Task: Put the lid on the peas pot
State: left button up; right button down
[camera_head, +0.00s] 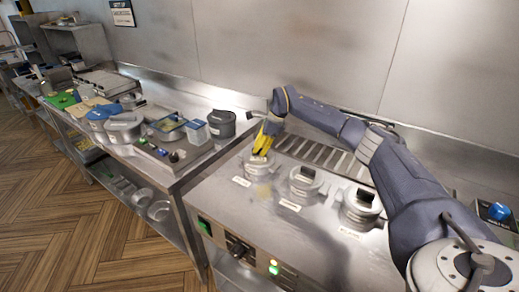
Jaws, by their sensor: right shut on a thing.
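Three round metal pots are set in a row in the steel counter, each with a small label in front that is too small to read. The left pot (257,168) is under my right gripper (262,151), whose yellow fingers point down and are shut on what looks like the handle of its lid. The fingers hide the handle, and I cannot tell whether this lid is fully seated. The middle pot (304,184) and the right pot (360,208) each carry a lid with a dark handle. I cannot tell which pot is the peas pot. My left gripper is out of view.
A slatted grate (318,152) lies behind the pots. The control panel (238,247) with knobs is on the counter's front. A dark pot (222,124), a clear blue container (196,132) and grey pots (124,126) stand on the left counter. The counter front is clear.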

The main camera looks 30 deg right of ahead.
jog(key=c, duration=0.8)
grip_release()
jog(key=shift+r, duration=3.5)
